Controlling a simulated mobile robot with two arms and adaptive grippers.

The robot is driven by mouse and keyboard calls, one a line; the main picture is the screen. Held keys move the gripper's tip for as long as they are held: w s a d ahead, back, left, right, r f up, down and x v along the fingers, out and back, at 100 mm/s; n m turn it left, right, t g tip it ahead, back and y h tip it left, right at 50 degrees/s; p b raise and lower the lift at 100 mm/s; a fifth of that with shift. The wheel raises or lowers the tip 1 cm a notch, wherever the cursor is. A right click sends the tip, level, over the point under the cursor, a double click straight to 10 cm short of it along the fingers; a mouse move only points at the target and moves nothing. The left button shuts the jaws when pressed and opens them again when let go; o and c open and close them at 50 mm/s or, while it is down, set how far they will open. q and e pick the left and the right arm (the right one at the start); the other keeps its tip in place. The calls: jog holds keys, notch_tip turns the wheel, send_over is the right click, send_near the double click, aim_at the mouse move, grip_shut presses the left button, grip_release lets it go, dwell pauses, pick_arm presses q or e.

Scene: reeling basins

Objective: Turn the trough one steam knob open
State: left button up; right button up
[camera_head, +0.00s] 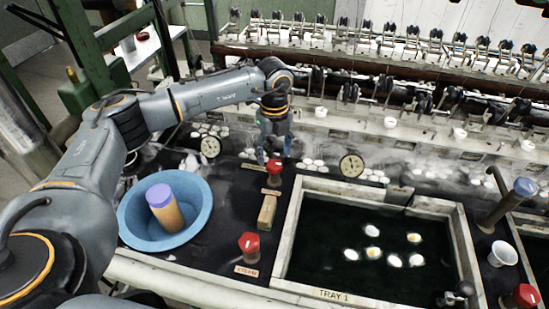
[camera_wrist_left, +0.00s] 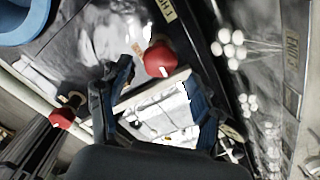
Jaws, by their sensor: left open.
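The red steam knob (camera_head: 249,246) stands on the dark bench top at the left of tray 1, with a plate reading STEAM (camera_head: 246,270) in front of it. A second red knob (camera_head: 274,167) stands farther back, beside a small plate. My left gripper (camera_head: 274,153) points down close above this farther knob, fingers apart and nothing held. In the left wrist view the open fingers (camera_wrist_left: 160,88) frame a pale surface. One red knob (camera_wrist_left: 160,60) shows just beyond them and another red knob (camera_wrist_left: 62,118) at the left; I cannot tell which is which. My right gripper is out of view.
Tray 1 (camera_head: 340,294) holds dark water and several cocoons. A blue basin (camera_head: 133,226) with a purple-topped tan cylinder (camera_head: 166,212) stands at the left. A wooden block (camera_head: 267,212) lies between the knobs. Gauges and reeling machinery line the back; another red knob (camera_head: 522,297) is at the right.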

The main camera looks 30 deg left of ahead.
aim_at(274, 163)
pick_arm(q)
notch_tip(274, 163, up, 9)
dwell(0.3)
jog(key=shift+f, duration=0.1)
dwell(0.4)
